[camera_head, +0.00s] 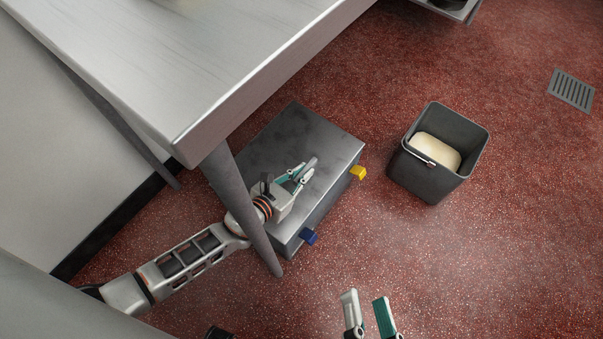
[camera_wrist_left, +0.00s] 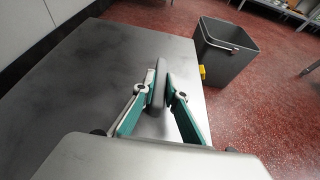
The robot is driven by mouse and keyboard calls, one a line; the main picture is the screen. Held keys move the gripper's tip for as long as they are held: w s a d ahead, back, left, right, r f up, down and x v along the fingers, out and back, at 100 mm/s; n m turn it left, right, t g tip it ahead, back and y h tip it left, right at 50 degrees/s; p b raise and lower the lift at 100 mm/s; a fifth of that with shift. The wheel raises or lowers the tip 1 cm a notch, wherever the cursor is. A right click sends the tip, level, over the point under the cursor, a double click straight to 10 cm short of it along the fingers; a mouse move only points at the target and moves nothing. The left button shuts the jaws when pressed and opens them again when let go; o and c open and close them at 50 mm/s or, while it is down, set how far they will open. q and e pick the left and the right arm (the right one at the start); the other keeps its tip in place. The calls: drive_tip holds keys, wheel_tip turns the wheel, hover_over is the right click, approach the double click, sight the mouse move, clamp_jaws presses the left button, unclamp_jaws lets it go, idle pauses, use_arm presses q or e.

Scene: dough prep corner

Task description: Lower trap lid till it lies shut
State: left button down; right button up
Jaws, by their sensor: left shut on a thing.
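The trap is a dark grey metal box (camera_head: 312,220) on the floor, partly under the table. Its flat grey lid (camera_head: 320,140) covers the top and also fills much of the left wrist view (camera_wrist_left: 95,75). I cannot tell whether a gap is left under the lid. A grey upright handle (camera_wrist_left: 159,82) rises from the lid. My left gripper (camera_head: 300,178) is over the lid with its fingers shut on this handle, one on each side. My right gripper (camera_head: 367,303) is at the bottom of the head view, open and empty, above the floor.
A blue tab (camera_head: 308,236) and a yellow tab (camera_head: 358,172) stick out from the box's front. A dark bin (camera_head: 425,184) holding a cream block (camera_head: 435,149) stands to the right. The table leg (camera_head: 241,205) passes in front of my left arm. Red floor at lower right is clear.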

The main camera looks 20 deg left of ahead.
use_arm(q)
drive_tip(key=shift+s+f, duration=0.1)
drive_tip(key=shift+f, duration=0.1)
drive_tip(key=c, duration=2)
unclamp_jaws()
drive_tip(key=shift+c, duration=0.2)
drive_tip(key=v, duration=1.1)
drive_tip(key=shift+s+a+r, duration=0.1)
drive_tip(key=shift+s+r, duration=0.15)
drive_tip(key=shift+s, duration=0.1)
